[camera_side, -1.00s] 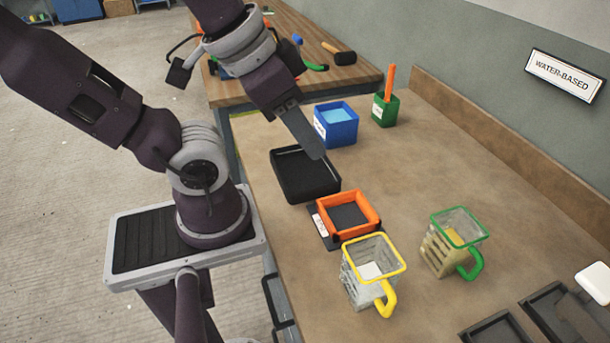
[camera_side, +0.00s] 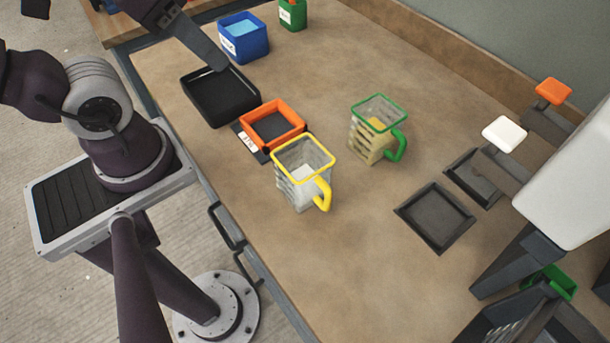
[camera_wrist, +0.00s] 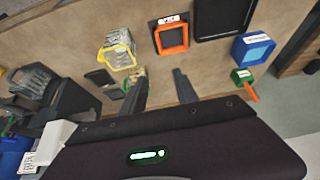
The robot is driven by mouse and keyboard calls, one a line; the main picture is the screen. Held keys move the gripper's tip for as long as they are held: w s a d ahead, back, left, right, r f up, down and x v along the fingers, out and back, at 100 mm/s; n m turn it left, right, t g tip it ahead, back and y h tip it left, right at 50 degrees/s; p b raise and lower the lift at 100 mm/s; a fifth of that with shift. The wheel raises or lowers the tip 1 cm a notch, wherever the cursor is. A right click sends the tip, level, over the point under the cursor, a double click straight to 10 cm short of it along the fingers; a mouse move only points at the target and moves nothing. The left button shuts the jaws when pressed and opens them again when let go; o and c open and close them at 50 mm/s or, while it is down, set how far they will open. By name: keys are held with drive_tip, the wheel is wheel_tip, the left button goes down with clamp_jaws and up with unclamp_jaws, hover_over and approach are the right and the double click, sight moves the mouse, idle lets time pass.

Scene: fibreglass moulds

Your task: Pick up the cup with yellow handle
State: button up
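The cup with the yellow rim and handle (camera_side: 297,187) stands upright on the table in the side view, its handle toward the lower right. It is clear-walled with something whitish inside. It also shows in the wrist view (camera_wrist: 117,53), left of my fingers. A similar cup with green rim and handle (camera_side: 368,142) stands to its right, with yellowish contents; in the wrist view my left finger partly hides it. My gripper (camera_wrist: 161,80) has its two fingers apart with nothing between them. In the side view its finger shows above the black tray (camera_side: 222,104), away from both cups.
An orange-rimmed square frame (camera_side: 272,125) sits just behind the yellow-handled cup. A blue box (camera_side: 243,42) and a green holder (camera_side: 292,14) stand at the back. Dark shallow trays (camera_side: 435,216) and a white machine (camera_side: 575,190) occupy the right. The table's centre front is bare.

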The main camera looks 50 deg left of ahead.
drive_tip(key=o, duration=1.2)
drive_tip(key=shift+o, duration=0.2)
